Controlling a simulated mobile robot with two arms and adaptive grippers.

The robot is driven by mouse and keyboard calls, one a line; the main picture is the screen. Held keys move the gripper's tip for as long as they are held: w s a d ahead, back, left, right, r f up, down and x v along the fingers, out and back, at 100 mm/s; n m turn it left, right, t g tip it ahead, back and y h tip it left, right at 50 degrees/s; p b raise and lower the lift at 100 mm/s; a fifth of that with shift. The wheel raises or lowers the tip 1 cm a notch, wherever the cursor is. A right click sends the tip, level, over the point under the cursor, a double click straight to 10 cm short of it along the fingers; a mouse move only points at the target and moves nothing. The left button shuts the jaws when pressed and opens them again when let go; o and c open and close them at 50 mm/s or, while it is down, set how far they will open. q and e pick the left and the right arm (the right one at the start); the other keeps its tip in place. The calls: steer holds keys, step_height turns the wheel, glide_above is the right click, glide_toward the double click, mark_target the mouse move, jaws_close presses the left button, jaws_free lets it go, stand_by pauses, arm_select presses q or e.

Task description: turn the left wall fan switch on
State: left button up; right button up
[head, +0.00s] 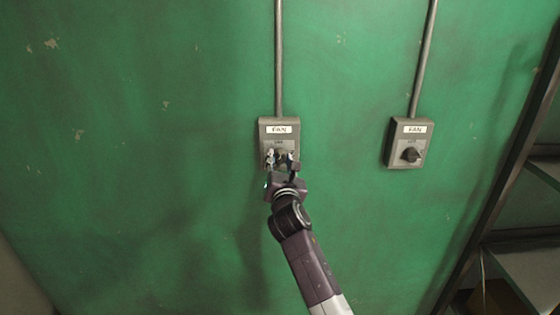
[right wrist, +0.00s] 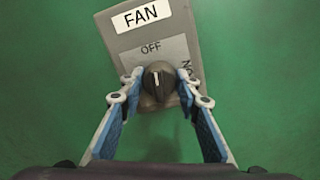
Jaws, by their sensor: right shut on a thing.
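The left fan switch is a grey box (head: 279,129) on the green wall with a white FAN label. It also fills the upper middle of the right wrist view (right wrist: 185,27). Its dark round knob (right wrist: 159,80) has a white line pointing up towards the OFF mark; ON is printed to the right. My right gripper (head: 281,157) reaches up from below and is shut on the knob, one finger on each side. In the head view the fingers partly hide the knob. My left gripper is not in view.
A second fan switch (head: 408,143) with a dark knob is on the wall to the right. Grey conduits run up from both boxes. A metal shelf rack (head: 520,262) stands at the right edge. The wall left of the switch is bare.

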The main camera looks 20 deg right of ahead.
steer(key=m+b, duration=0.1)
steer(key=m, duration=0.2)
steer(key=shift+f+m, duration=0.1)
steer(key=shift+m, duration=0.2)
steer(key=m+b, duration=0.1)
steer(key=m, duration=0.3)
steer(key=shift+f+m+b, duration=0.1)
steer(key=shift+m+b, duration=0.3)
steer(key=m+b, duration=0.2)
steer(key=m, duration=0.2)
steer(key=shift+m+h, duration=0.3)
steer(key=shift+h, duration=0.1)
steer(key=shift+m+b, duration=0.9)
steer(key=shift+m, duration=0.9)
steer(key=o, duration=1.2)
steer(key=shift+c, duration=0.2)
